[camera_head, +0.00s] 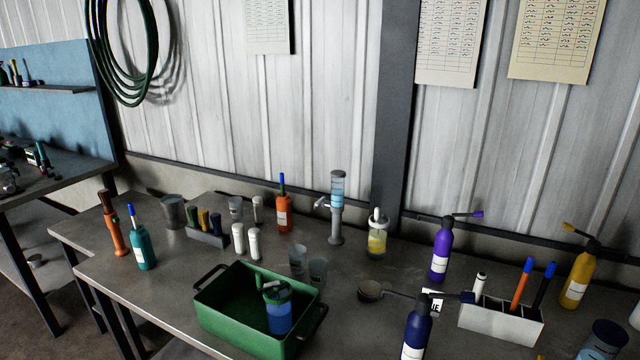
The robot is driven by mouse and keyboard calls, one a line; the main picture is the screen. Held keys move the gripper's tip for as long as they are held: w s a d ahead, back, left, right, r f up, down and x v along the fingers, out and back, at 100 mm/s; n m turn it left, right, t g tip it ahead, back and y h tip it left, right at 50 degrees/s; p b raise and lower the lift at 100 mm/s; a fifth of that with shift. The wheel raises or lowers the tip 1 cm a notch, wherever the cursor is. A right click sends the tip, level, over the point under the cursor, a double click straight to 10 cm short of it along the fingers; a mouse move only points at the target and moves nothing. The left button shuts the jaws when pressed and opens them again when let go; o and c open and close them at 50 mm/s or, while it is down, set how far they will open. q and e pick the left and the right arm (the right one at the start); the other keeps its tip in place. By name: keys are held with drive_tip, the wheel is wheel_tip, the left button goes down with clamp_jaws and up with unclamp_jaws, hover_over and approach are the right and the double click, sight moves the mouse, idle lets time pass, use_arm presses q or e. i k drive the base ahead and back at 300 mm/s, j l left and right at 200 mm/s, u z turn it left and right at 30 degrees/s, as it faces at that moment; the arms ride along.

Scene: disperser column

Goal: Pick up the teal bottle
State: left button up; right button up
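The teal bottle (143,247) stands upright on the left part of the workbench, near its front left edge. It has a white label and a blue tip on a thin neck. An orange bottle with a brown top (114,232) stands just to its left. Nothing holds the teal bottle or covers it. Neither of my grippers is in view.
A green tray (213,311) holding a blue container (278,313) lies right of the teal bottle. White cylinders (246,241) and a small rack (207,237) stand behind. Purple (440,251), navy (416,335) and yellow (577,282) bottles stand at the right.

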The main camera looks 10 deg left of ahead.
sight(141, 243)
drive_tip(key=u, duration=1.25)
